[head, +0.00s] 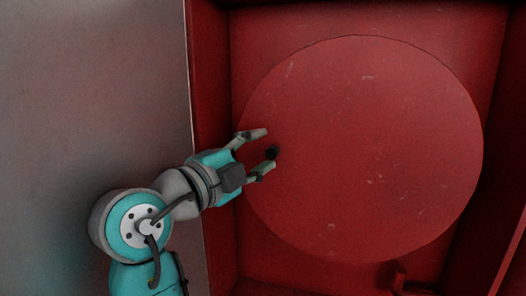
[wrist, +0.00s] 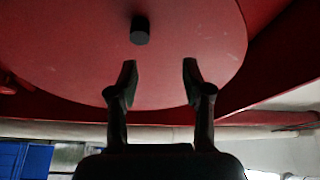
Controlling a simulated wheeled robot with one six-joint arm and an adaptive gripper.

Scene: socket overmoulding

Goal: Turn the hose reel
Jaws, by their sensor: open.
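The hose reel (head: 370,140) is a large round red disc with scuff marks, set inside a red cabinet. It also fills the upper part of the wrist view (wrist: 80,45).
The red cabinet wall (head: 211,120) stands close along the left of my gripper. A grey panel (head: 90,80) lies left of it. A small red fitting (head: 398,278) shows below the disc. In the wrist view, a blue object (wrist: 25,160) is at lower left.

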